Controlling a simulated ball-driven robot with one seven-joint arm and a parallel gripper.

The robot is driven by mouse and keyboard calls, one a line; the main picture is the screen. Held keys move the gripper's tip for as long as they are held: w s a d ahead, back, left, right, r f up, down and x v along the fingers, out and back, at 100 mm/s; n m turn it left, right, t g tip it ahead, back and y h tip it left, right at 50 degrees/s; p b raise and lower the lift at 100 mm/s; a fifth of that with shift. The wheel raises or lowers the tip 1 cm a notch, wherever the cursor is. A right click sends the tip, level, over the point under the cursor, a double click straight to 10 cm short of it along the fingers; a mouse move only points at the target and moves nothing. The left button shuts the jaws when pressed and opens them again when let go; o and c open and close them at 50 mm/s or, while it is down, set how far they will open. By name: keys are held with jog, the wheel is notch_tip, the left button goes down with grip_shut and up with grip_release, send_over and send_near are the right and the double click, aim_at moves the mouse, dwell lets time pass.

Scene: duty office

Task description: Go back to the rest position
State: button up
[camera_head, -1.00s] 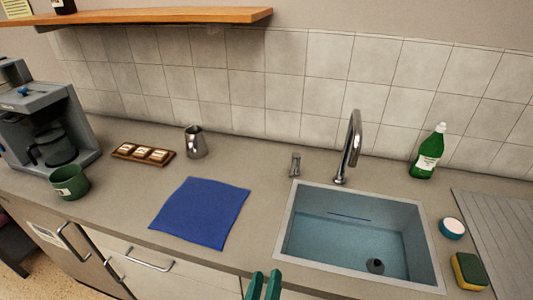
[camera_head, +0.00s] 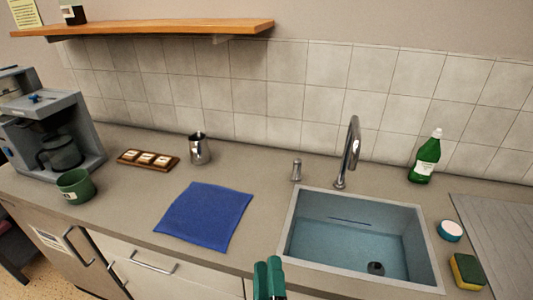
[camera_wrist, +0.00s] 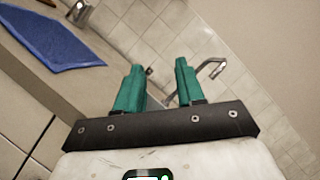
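My gripper (camera_head: 269,278) shows at the bottom edge of the head view, in front of the counter edge between the blue cloth and the sink. Its green fingers also show in the wrist view (camera_wrist: 158,66), with a clear gap and nothing between them. The gripper is open and empty, and touches nothing that I can see. The rest of my arm is out of the head view.
A blue cloth (camera_head: 204,216) lies flat on the counter (camera_head: 130,207). The sink (camera_head: 290,238) with its tap (camera_head: 351,153) is to the right. A green cup (camera_head: 75,187), coffee machine (camera_head: 75,117), metal jug (camera_head: 199,150) and green bottle (camera_head: 425,159) stand around.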

jog(key=s+d+f+n+g+y, duration=0.2)
jog(key=s+d+f+n+g, duration=0.4)
jog(key=n, duration=0.6)
jog(key=s+d+f+n+g+y, duration=0.35)
jog(key=d+f+n+g, duration=0.4)
jog(key=n, duration=0.35)
jog(key=s+d+f+g+h, duration=0.2)
jog(key=s+d+g+h, duration=0.1)
jog(key=s+d, duration=0.3)
jog(key=s+d+f+g+h, duration=0.2)
jog(key=s+d+g+h, duration=0.2)
jog(key=s+d, duration=0.3)
jog(key=s, duration=0.2)
jog(key=shift+s+d, duration=0.3)
jog(key=shift+s, duration=0.1)
